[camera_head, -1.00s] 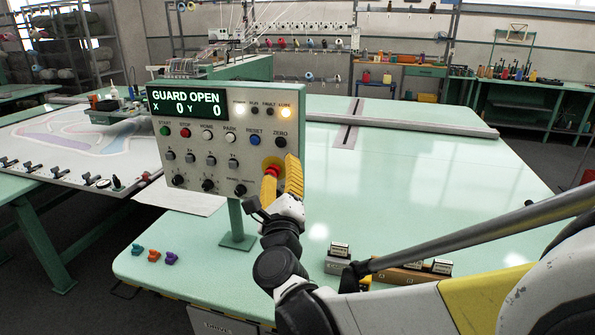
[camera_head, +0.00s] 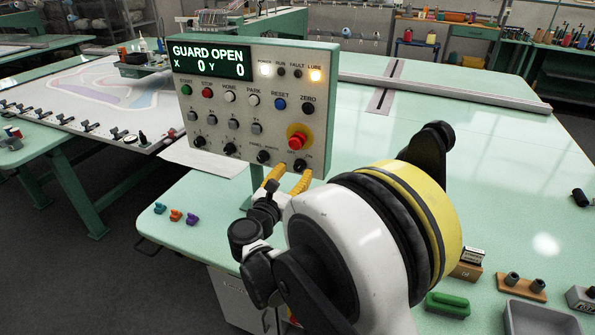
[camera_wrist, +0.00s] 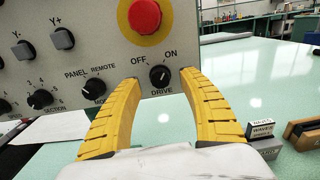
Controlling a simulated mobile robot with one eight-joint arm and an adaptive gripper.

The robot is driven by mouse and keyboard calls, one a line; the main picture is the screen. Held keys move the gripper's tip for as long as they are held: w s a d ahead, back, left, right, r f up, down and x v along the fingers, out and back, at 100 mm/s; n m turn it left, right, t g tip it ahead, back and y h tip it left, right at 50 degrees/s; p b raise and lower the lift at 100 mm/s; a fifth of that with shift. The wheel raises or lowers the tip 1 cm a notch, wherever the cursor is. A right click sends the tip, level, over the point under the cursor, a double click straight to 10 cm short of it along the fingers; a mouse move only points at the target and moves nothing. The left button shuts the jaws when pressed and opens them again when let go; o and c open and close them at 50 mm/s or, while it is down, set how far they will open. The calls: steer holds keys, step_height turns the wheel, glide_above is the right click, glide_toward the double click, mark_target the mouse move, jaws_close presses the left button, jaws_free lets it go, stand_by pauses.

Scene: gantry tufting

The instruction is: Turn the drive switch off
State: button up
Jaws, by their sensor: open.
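The drive switch (camera_wrist: 160,76) is a black round knob at the lower right of the control panel (camera_wrist: 100,45), below the red emergency stop button (camera_wrist: 145,14). OFF is printed at its upper left and ON at its upper right. Its pale mark seems to lean towards ON, but it is small. In the head view the switch (camera_head: 299,165) is at the panel's lower right corner. My gripper (camera_wrist: 159,80) is open, its yellow fingers on either side of the knob. I cannot tell whether they touch it. In the head view my gripper (camera_head: 288,181) is partly hidden by my arm.
The panel's screen (camera_head: 211,60) reads GUARD OPEN, X 0, Y 0. A panel/remote knob (camera_wrist: 94,86) sits left of the drive switch. Small blocks, a green handle (camera_head: 447,304) and a grey tray (camera_head: 540,318) lie on the table's near right.

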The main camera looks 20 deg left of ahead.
steer(key=shift+w+d, duration=0.1)
steer(key=shift+w, duration=1)
steer(key=shift+c, duration=0.4)
jaws_close()
